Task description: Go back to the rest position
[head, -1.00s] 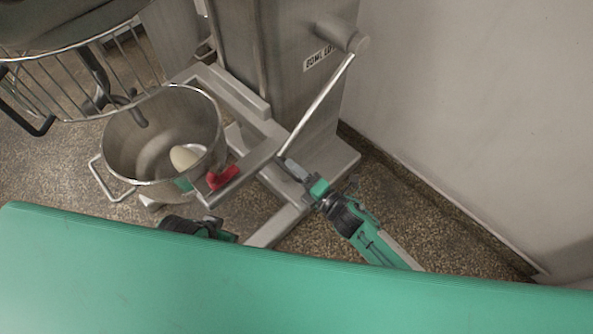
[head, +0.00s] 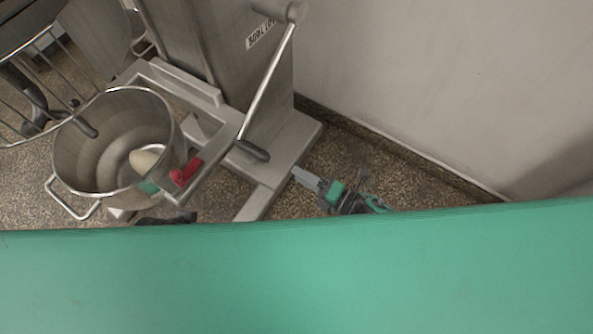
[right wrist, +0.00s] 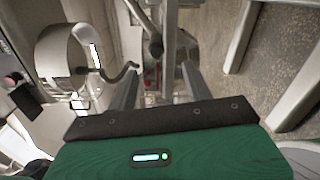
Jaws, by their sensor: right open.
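My right gripper (head: 306,178) is open and empty, low beside the mixer's base in the head view. Its two spread fingers also show in the right wrist view (right wrist: 160,88). The mixer's lever (head: 266,85) slants down to a black grip (head: 252,151), which lies left of and apart from my right fingertips in the head view. A dark piece, probably of my left arm, shows at the edge of my green body; my left gripper's fingers are not seen.
The steel bowl (head: 70,150) holds a pale dough lump (head: 143,159) and sits beside a bowl arm with a red clamp (head: 184,172). A wire guard (head: 40,75) is at upper left. The wall (head: 420,90) bounds the right; speckled floor (head: 375,165) lies between.

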